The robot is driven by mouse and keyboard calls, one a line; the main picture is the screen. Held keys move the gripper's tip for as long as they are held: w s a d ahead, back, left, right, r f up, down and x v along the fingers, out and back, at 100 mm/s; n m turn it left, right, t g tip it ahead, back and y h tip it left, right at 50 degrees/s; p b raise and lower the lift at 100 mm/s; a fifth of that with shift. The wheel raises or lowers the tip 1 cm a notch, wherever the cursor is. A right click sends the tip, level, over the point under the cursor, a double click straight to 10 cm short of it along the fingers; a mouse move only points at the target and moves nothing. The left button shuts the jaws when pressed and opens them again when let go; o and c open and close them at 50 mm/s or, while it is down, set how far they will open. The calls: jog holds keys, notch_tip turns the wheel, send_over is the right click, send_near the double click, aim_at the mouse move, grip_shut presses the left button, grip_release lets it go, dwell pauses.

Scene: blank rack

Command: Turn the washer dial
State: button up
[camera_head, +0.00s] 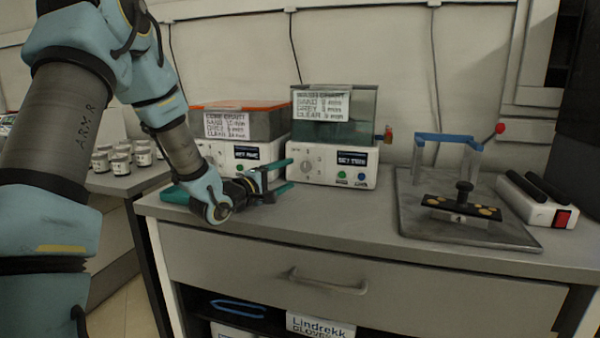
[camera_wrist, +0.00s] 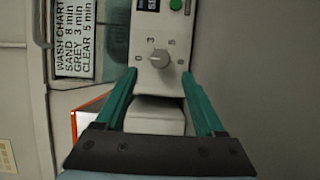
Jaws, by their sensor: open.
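The washer (camera_head: 334,171) is a white base with a dark greenish tank on top, at the middle of the bench. Its grey dial (camera_head: 306,166) is on the left of the front panel. My gripper (camera_head: 287,176) is open, with teal fingers in front of the panel at the dial's left. In the wrist view my gripper (camera_wrist: 158,78) has its fingers spread either side of the dial's line, apart from the dial and empty.
A similar box with an orange lid (camera_head: 240,105) stands to the left, partly behind my arm. A metal tray (camera_head: 410,215) with a blue frame and a black clamp fixture is at the right, beside a white box with a red switch (camera_head: 562,219). Small jars (camera_head: 122,160) are on the left bench.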

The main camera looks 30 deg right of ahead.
aim_at(304, 168)
jog(key=x, duration=0.6)
jog(key=shift+w+d, duration=0.1)
jog(key=shift+d, duration=0.05)
grip_shut()
dwell(0.4)
